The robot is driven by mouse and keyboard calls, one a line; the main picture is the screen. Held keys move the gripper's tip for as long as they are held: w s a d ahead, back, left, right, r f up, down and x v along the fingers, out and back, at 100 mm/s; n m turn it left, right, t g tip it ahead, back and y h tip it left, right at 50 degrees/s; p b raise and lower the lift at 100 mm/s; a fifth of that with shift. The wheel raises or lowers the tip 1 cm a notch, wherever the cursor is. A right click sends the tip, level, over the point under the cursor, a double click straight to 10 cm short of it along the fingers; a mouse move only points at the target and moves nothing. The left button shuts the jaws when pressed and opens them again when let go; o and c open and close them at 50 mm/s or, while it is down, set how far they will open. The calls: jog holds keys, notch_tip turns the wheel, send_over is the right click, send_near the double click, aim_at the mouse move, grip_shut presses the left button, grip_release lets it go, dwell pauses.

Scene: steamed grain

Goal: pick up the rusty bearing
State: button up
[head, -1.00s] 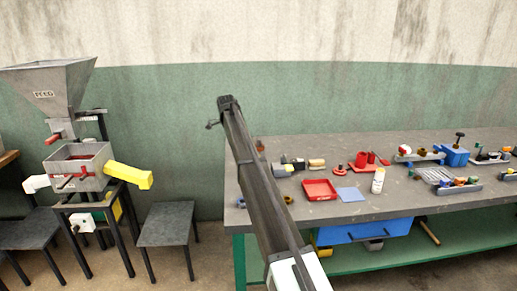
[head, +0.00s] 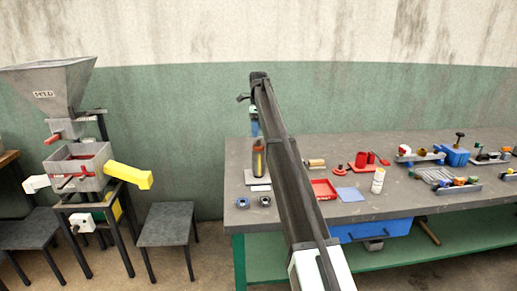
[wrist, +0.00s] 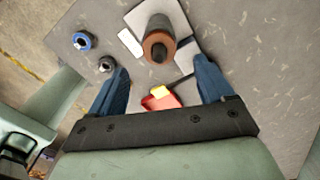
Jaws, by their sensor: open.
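Two small ring-shaped parts lie near the bench's front left corner. One is blue-rimmed (head: 242,202), also in the wrist view (wrist: 82,41). The other is dark grey (head: 265,201), also in the wrist view (wrist: 106,65). I cannot clearly tell rust on either, so which is the rusty bearing is uncertain. My gripper (wrist: 160,66) is open, its blue fingers apart and empty, above the bench. The dark ring is just outside the left fingertip in the wrist view. My arm hides part of the bench in the head view.
A brown upright cylinder (wrist: 155,22) stands on a pale plate beyond the fingers. A red and yellow item (wrist: 160,99) shows between them. A red tray (head: 325,195), a blue sheet (head: 349,194) and a white bottle (head: 378,180) lie right of my arm.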

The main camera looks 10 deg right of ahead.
aim_at(259, 142)
jog(key=shift+s+f, duration=0.1)
jog(key=shift+f, duration=3.55)
jog(key=shift+c, duration=0.4)
jog(key=c, duration=1.2)
jog(key=shift+o, duration=0.2)
jog(key=shift+r, duration=0.1)
notch_tip(259, 142, up, 10)
jog(key=shift+f, duration=0.1)
